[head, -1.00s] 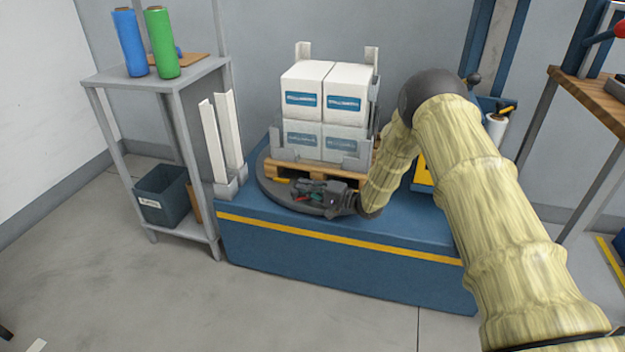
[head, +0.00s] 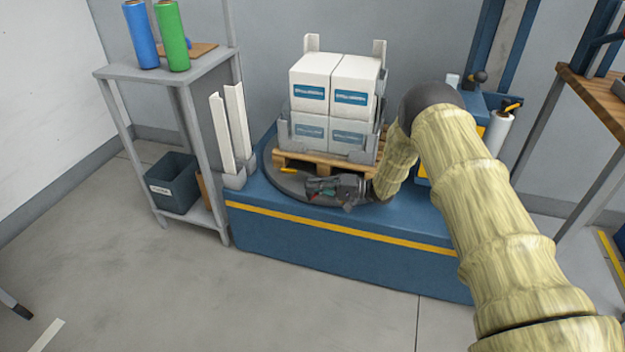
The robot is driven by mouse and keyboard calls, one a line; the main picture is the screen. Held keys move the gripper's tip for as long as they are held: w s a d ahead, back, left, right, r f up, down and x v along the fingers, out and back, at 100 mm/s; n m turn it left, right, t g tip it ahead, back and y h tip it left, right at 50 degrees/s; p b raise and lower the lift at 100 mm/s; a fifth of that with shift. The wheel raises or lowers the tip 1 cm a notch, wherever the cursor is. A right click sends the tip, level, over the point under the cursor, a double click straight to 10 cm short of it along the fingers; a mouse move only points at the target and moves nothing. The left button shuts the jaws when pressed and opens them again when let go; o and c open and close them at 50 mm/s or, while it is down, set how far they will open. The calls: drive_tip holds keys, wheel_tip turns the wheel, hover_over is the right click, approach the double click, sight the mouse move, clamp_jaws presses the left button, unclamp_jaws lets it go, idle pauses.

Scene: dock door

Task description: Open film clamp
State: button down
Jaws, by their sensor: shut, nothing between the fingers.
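A small yellow piece (head: 288,170), which may be part of the film clamp, shows on the dark turntable (head: 264,172) at the front left of the pallet. The clamp's shape and whether it is open or shut cannot be made out. My gripper (head: 309,190) is low over the front of the turntable, pointing left. It is shut and empty, a little right of and nearer than the yellow piece. Small red and green parts show at its fingers. Whether it touches anything is unclear.
White boxes (head: 332,81) stand on a wooden pallet (head: 325,165) with grey corner guards, just behind my gripper. The blue base (head: 330,246) has a yellow stripe. A grey shelf (head: 112,72) with film rolls stands left, a wood-topped bench (head: 590,97) right. The front floor is clear.

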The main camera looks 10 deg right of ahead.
drive_tip(key=shift+s+d+p, duration=0.15)
drive_tip(key=shift+s+p, duration=0.25)
drive_tip(key=shift+p, duration=0.05)
drive_tip(key=shift+s+d, duration=0.1)
drive_tip(key=shift+d, duration=0.2)
idle(0.4)
drive_tip(key=v, duration=1.1)
drive_tip(key=shift+s+d, duration=0.15)
drive_tip(key=shift+d, duration=0.25)
